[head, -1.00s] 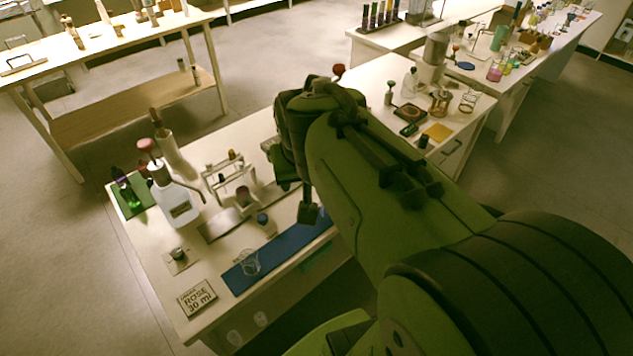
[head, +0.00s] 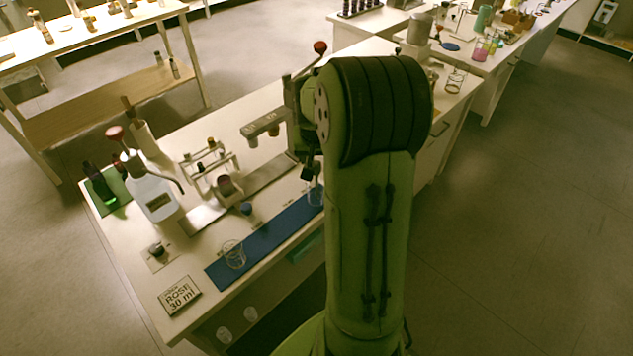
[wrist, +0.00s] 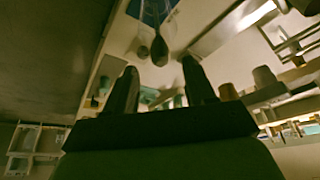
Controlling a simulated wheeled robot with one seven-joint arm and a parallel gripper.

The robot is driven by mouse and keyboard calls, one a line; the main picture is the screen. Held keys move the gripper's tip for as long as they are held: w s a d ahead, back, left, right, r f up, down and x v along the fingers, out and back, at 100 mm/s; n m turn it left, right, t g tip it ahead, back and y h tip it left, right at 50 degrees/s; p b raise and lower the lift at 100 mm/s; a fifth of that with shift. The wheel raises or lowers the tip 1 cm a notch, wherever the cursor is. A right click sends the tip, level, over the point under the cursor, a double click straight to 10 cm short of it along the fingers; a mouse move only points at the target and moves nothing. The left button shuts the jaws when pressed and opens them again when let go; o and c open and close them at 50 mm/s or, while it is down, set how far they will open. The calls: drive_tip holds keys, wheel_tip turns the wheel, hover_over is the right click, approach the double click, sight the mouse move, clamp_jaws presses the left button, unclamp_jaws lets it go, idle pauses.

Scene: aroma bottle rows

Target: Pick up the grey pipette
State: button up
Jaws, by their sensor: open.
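In the wrist view my gripper (wrist: 160,85) is open, with one dark finger on each side and nothing between the tips. A dark grey rounded bulb (wrist: 160,48), likely the grey pipette's, shows just beyond the fingertips, roughly midway between them. A smaller, browner bulb (wrist: 143,52) is close beside it on the left. Both appear to stand in clear glass over the blue mat (wrist: 153,14). In the head view my gripper (head: 308,172) is mostly hidden by my arm, above a glass beaker (head: 315,193) at the mat's far right end. The pipette cannot be made out there.
A second glass beaker (head: 233,254) stands on the mat's near end. A white sign (head: 179,295) reads ROSE 30 ml. A pump bottle (head: 157,198), a small rack (head: 208,165) and a balance-like device (head: 263,127) stand behind the mat.

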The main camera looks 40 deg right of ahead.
sight(317, 162)
drive_tip(key=b+x, duration=0.1)
drive_tip(key=x, duration=0.4)
drive_tip(key=c, duration=0.7)
wheel_tip(317, 162, up, 10)
drive_tip(key=p, duration=0.3)
drive_tip(key=shift+r, duration=0.1)
